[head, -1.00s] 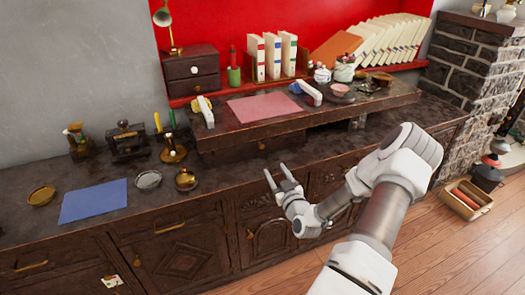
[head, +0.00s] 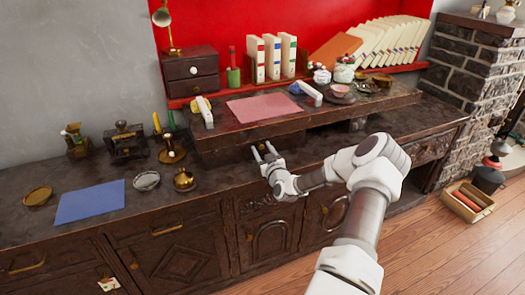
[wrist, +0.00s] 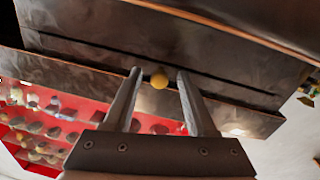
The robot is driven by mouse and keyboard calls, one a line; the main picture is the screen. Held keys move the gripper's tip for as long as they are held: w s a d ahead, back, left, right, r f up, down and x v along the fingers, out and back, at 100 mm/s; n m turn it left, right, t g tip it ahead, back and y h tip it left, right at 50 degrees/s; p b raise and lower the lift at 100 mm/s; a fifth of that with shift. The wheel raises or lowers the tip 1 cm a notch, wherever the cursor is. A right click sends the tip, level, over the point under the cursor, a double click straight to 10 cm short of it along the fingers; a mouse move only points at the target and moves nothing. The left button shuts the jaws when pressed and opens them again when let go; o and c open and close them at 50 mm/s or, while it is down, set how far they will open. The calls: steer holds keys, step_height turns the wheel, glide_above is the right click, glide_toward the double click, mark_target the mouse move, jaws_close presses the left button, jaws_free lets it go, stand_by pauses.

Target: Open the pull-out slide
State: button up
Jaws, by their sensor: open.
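The pull-out slide (wrist: 85,62) shows in the wrist view as a dark wooden front with a small round brass-yellow knob (wrist: 159,80). In the head view its front lies in shadow under the raised shelf (head: 330,118), and my gripper partly covers it. My gripper (head: 263,149) is open at this front, above the worktop. In the wrist view the two fingers of my gripper (wrist: 159,71) stand either side of the knob, with visible gaps. I cannot tell how deep the knob sits between them.
A pink mat (head: 264,107) and small items lie on the raised shelf. A blue mat (head: 90,201) and brass dishes (head: 185,179) are on the worktop to the left. Carved cabinet doors (head: 272,243) are below. The floor (head: 440,255) at the right front is mostly clear.

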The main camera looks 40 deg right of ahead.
jaws_close()
stand_by(1.4)
